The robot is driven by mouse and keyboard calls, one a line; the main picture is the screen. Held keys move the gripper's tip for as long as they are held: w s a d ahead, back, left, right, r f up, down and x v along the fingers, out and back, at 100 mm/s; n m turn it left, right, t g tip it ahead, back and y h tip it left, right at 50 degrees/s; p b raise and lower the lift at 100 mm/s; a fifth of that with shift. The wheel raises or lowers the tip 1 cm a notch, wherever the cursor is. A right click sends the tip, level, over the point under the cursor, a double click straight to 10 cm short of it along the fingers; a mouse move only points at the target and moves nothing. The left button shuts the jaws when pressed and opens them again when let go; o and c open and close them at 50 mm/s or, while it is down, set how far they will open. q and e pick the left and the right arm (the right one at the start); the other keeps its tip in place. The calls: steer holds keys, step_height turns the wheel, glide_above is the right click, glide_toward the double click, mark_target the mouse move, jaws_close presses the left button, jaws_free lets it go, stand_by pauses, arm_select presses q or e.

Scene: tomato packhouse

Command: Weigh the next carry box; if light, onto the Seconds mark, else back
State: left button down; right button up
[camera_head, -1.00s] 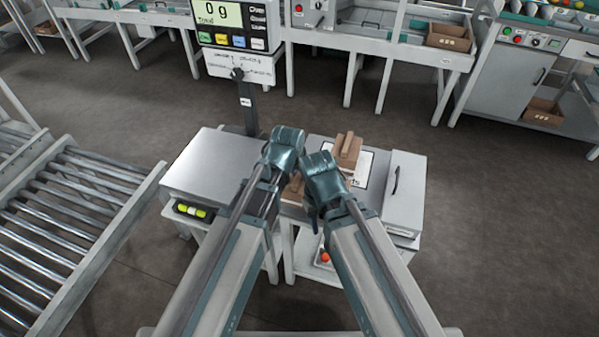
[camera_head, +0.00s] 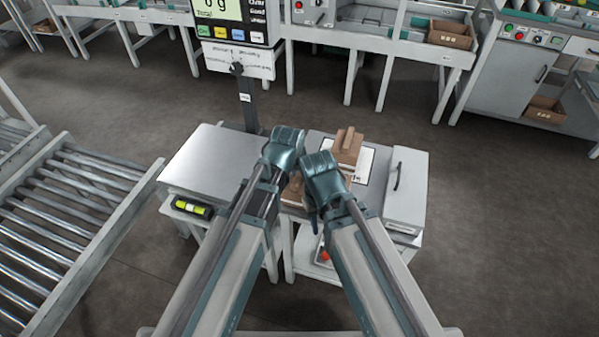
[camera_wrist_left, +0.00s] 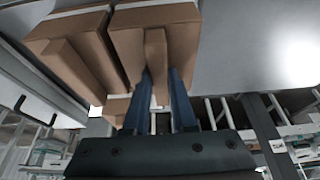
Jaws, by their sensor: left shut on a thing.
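My left gripper (camera_head: 283,150) is at the near left of the small table, beside the weighing plate. In the left wrist view its fingers (camera_wrist_left: 163,95) are shut on the upright handle of a brown carry box (camera_wrist_left: 127,38). In the head view the hands mostly hide the boxes below them; a brown part (camera_head: 292,190) shows. A second carry box (camera_wrist_left: 62,28) stands close beside the held one. Another box (camera_head: 347,146) sits on a white printed mark (camera_head: 362,168), partly covering its lettering.
The bare scale plate (camera_head: 215,158) lies left of the boxes, its display (camera_head: 222,10) reading 0 g. A grey case with a handle (camera_head: 407,190) stands at the right. A roller conveyor (camera_head: 65,220) is at left. Open floor lies beyond.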

arm_select(q)
steer(key=shift+f, duration=0.25)
steer(key=c, duration=0.7)
jaws_free()
steer(key=shift+c, duration=1.4)
step_height(320, 180, up, 7)
steer(key=p, duration=0.6)
steer(key=shift+p, duration=0.35)
